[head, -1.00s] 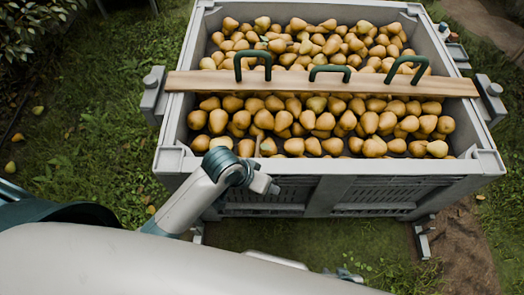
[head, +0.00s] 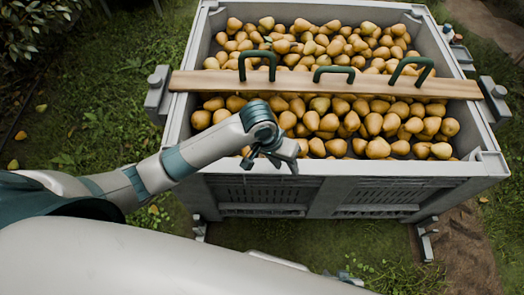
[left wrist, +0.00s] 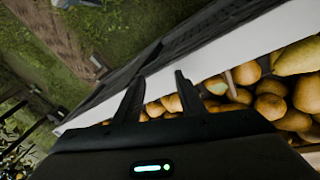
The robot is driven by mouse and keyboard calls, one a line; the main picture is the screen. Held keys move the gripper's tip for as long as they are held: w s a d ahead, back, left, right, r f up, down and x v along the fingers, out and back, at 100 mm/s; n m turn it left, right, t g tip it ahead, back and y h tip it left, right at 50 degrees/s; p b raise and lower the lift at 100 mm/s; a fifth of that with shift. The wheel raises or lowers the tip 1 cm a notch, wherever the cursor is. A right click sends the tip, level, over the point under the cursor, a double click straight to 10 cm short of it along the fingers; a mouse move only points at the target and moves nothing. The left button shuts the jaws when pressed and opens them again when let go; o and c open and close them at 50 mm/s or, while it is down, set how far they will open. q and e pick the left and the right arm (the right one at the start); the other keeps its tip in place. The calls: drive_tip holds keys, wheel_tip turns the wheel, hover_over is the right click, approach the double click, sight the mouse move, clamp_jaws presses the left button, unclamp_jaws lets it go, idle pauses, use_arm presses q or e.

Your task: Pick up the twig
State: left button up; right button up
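My left gripper (head: 284,158) is over the near wall of the crate, at the front edge of the pears. In the left wrist view its two fingers (left wrist: 158,92) stand apart with nothing between them. A thin brownish stick-like piece (left wrist: 230,82) shows among the pears right of the fingers in the left wrist view; it may be the twig, but it is too small to be sure. I cannot make out a twig in the head view. My right gripper is not in view.
The grey crate (head: 330,168) is full of yellow pears (head: 375,124). A wooden plank (head: 300,84) with three dark green handles spans it. A small pair of items stands on the crate's right rim. Grass surrounds the crate.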

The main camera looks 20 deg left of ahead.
use_arm(q)
drive_tip(key=w+a+r+n+g+y, duration=0.1)
drive_tip(key=w+a+r+n+y, duration=0.2)
drive_tip(key=w+a, duration=0.7)
wheel_tip(320, 180, up, 2)
drive_tip(key=shift+w+a+r+n+y, duration=0.15)
drive_tip(key=shift+w+a+n+y, duration=0.2)
drive_tip(key=shift+w+n, duration=0.4)
use_arm(e)
drive_tip(key=shift+d, duration=0.35)
drive_tip(key=shift+a, duration=0.2)
use_arm(q)
wheel_tip(320, 180, down, 12)
drive_tip(key=shift+f, duration=0.15)
use_arm(e)
drive_tip(key=shift+d, duration=0.4)
drive_tip(key=shift+a, duration=0.15)
use_arm(q)
drive_tip(key=shift+s+f, duration=0.1)
use_arm(e)
drive_tip(key=shift+a, duration=0.1)
